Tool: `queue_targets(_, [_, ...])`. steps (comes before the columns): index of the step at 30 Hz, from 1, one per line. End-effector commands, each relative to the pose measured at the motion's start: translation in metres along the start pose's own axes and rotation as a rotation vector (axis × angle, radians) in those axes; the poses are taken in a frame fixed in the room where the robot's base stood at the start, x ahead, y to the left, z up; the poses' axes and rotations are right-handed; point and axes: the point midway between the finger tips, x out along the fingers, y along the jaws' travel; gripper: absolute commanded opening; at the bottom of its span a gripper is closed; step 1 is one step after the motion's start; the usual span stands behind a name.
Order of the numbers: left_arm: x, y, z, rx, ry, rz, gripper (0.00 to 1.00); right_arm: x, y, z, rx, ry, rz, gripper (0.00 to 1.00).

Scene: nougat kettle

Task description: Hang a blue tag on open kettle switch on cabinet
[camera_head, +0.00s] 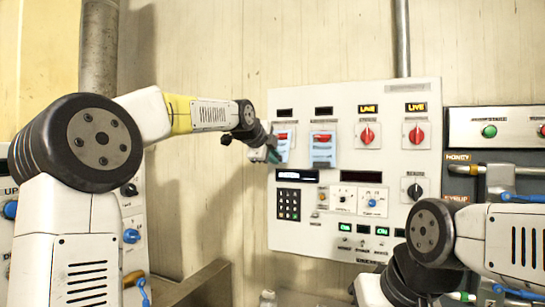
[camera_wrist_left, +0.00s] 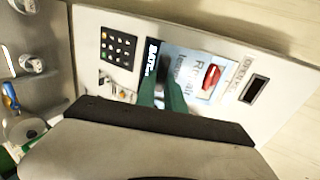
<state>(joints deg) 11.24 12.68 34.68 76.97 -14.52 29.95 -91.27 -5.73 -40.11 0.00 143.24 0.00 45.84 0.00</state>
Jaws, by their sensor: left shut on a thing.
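The white cabinet (camera_head: 345,105) has a row of switches across its upper half. A blue tag (camera_head: 285,147) with pale lettering is at the leftmost switch, under a dark display. Its red knob shows at the tag's top in the left wrist view (camera_wrist_left: 211,77). My left gripper (camera_head: 272,154) is at this tag's lower left edge. Its green fingertips are shut on the tag (camera_wrist_left: 198,85) in the left wrist view. A second blue tag (camera_head: 322,150) hangs at the neighbouring switch. Whether the held tag rests on its switch is unclear. My right gripper is out of view.
Two red switches (camera_head: 368,134) (camera_head: 417,135) under lit LIVE displays have no tags. A keypad (camera_head: 289,204) and smaller controls sit below. The wall left of the cabinet is bare.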

Motion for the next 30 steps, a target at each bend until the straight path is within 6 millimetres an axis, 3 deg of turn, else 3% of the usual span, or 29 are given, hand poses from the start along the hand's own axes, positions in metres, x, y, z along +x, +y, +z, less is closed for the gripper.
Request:
queue_targets(13, [0.023,-0.006,0.000,0.000,0.000,0.000,0.00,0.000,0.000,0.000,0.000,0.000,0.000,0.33])
queue_targets(30, [0.027,-0.008,0.000,0.000,0.000,0.000,0.00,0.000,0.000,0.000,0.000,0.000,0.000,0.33])
